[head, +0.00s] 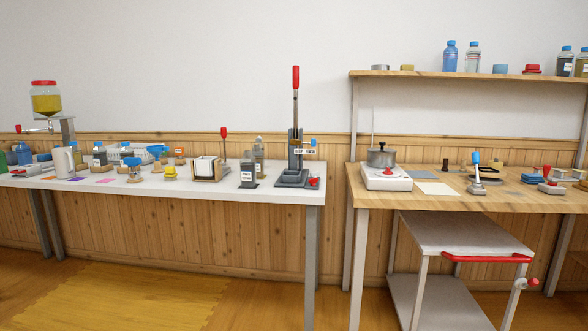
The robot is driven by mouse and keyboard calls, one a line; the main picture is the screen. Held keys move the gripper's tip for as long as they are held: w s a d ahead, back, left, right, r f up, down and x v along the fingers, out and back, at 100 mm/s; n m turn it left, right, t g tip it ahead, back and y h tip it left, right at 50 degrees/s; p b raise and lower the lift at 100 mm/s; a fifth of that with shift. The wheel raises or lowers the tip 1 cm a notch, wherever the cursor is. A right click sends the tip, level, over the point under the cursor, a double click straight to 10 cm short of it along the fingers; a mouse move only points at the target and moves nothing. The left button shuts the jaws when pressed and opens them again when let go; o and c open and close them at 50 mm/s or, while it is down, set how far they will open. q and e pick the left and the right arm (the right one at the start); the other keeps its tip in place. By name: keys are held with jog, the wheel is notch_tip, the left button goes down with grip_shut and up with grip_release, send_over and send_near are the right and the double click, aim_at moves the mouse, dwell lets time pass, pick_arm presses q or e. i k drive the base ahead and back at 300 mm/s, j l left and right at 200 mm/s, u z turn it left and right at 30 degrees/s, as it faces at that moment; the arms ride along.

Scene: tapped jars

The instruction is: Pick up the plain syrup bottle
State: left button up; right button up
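Several bottles are in the head view, and their label text is too small to read, so I cannot tell which one is the plain syrup bottle. On the white table, a dark grey bottle with a white label (248,180) stands near the front edge at the right. A taller grey-brown bottle (259,156) stands just behind it. On the upper right shelf are a blue bottle (451,57), a clear bottle with a blue cap (473,62) and a dark labelled bottle (565,62). Neither of my grippers is in view.
The white table (215,190) also holds a lever press (294,150), a napkin box (208,168) and a tapped jar (45,104) at far left. The wooden table (400,199) holds a pot on a white scale (386,178). A grey cart (460,235) stands below it. The front floor is clear.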

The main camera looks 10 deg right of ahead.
aim_at(247, 163)
jog(key=i+j+z, duration=0.15)
jog(key=z, duration=0.2)
jog(key=i+j+z, duration=0.2)
jog(key=z, duration=0.15)
